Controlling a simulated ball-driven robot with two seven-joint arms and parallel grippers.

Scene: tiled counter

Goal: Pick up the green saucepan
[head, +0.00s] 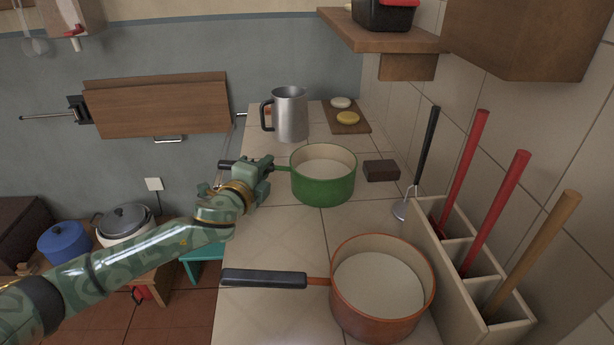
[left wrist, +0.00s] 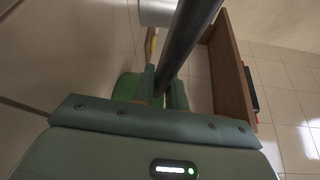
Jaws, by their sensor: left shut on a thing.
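The green saucepan (head: 323,187), with a pale inside, is upright at the middle of the counter in the head view. Its handle points left, with a dark grip end (head: 228,165). My left gripper (head: 263,166) is shut on this handle, near where it meets the pan. In the left wrist view the dark handle (left wrist: 187,42) runs between the fingers (left wrist: 160,92), and part of the green pan (left wrist: 126,87) shows behind them. The pan appears to rest on the counter; a small lift cannot be ruled out. My right gripper is not in view.
An orange saucepan (head: 336,300) stands nearer, its black handle pointing left. A metal jug (head: 291,115) and a wooden board (head: 349,122) are behind. A dark block (head: 381,170) lies close right of the green pan. A utensil holder (head: 440,255) lines the right wall.

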